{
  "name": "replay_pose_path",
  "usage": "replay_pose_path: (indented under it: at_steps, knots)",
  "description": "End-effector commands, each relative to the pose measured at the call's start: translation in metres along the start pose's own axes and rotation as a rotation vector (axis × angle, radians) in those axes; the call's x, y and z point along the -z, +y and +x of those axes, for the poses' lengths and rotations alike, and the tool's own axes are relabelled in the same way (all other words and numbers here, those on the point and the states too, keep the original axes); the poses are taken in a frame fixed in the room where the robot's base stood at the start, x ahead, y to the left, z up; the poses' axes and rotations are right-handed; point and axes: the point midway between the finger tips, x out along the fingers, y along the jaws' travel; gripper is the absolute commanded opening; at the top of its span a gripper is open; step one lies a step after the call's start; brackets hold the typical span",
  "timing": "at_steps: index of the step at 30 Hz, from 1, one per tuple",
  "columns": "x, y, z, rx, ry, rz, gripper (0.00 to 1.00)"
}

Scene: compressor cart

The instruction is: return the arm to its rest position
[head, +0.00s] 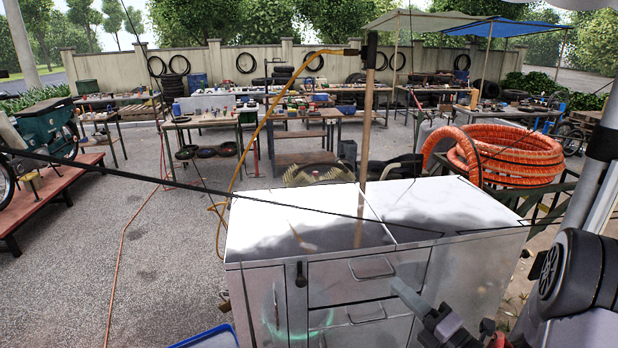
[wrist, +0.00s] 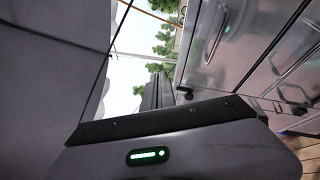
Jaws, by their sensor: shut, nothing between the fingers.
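In the head view my arm comes down the right side, with a large dark joint (head: 575,272) at the lower right. My gripper (head: 408,296) shows low in the picture, a dark body with pale narrow fingers pointing up and left. The fingers are together and hold nothing. They appear in front of the cabinet's drawers; the gap to the drawer fronts is hard to judge. Part of the arm between joint and gripper is cut off by the lower edge. The wrist view shows no clear fingers; a grey casing with a green light, seemingly mine, fills its lower part.
A metal cabinet (head: 305,222) with drawer handles stands close in front; it also shows in the wrist view (wrist: 240,45). A wooden post rises behind it with a yellow hose (head: 262,125). A coiled orange hose (head: 510,155) lies right. Open gravel (head: 160,250) is at left.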

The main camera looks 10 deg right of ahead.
Motion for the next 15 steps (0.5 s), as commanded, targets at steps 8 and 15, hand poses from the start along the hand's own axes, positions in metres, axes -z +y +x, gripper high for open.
replay_pose_path:
  at_steps: [8, 15]
  knots:
    - [0.255, 0.102, -0.044, -0.378, 1.109, -1.185, 0.00]
    - [0.254, 0.083, -0.136, -0.864, 1.686, -2.487, 0.00]
